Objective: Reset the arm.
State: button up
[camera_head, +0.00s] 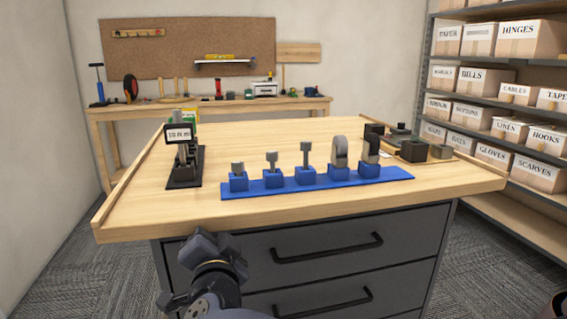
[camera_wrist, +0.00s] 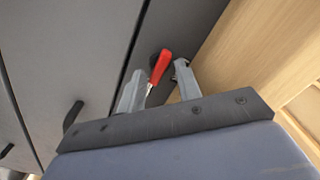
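My gripper (camera_wrist: 160,68) shows in the wrist view with its two grey fingers spread apart. A small red-handled tool (camera_wrist: 159,66) with a thin metal shaft shows between the fingers, close to the left one. I see a gap between it and the right finger, and cannot tell whether it touches the left one. In the head view my arm (camera_head: 212,272) is low in front of the drawer cabinet, left of its middle. The fingers cannot be made out there.
The wooden tabletop (camera_head: 300,218) carries a blue rack (camera_head: 398,174) with several grey parts, a black stand with a label (camera_head: 180,135), and dark blocks (camera_head: 413,150) at right. Grey drawers with black handles (camera_head: 327,247) face my arm. Shelves of boxes stand right.

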jog(key=shift+n, duration=0.9)
